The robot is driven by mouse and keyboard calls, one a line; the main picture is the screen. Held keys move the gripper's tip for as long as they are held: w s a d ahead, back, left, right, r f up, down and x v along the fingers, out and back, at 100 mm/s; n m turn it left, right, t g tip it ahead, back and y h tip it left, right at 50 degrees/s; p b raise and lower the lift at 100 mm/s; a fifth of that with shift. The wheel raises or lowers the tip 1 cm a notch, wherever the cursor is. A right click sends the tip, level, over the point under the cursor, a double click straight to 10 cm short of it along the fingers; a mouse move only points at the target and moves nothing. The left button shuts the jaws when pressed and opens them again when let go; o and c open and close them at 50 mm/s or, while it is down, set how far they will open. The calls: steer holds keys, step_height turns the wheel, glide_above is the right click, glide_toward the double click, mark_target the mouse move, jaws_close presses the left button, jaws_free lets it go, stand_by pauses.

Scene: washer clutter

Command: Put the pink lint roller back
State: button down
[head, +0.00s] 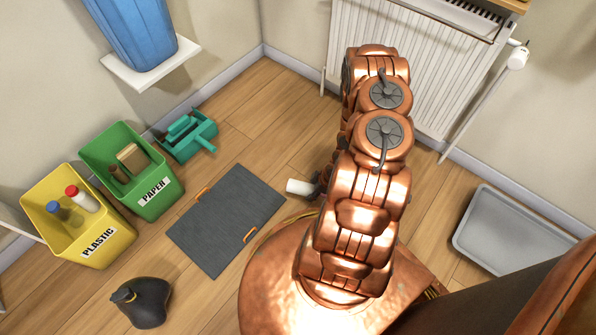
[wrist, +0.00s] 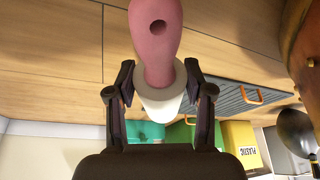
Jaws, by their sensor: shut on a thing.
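The pink lint roller shows in the wrist view, with its pink handle (wrist: 157,40) toward the top and a hole near the handle's end. Its white roll (wrist: 158,107) lies between the fingers. My gripper (wrist: 159,78) is shut on the lint roller. In the head view the white roll (head: 299,187) sticks out left of my arm, right of the grey mat. The pink handle is hidden there, and my gripper is mostly behind my arm.
A grey mat (head: 226,221) with orange handles lies on the floor. Yellow plastic (head: 83,226) and green paper (head: 141,180) bins, a teal container (head: 187,137) and a dark rounded object (head: 145,302) stand left. A grey tray (head: 510,232) lies right, near a radiator (head: 440,75).

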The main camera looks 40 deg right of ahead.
steer(key=b, duration=0.2)
glide_above(298, 175)
steer(key=s, duration=0.1)
steer(key=shift+s+d+f, duration=0.1)
steer(key=shift+d+f, duration=0.25)
steer(key=shift+f, duration=0.2)
steer(key=shift+f+b, duration=1)
steer(key=shift+f, duration=0.8)
steer(key=shift+r, duration=0.1)
steer(key=shift+c, duration=2.2)
jaws_free()
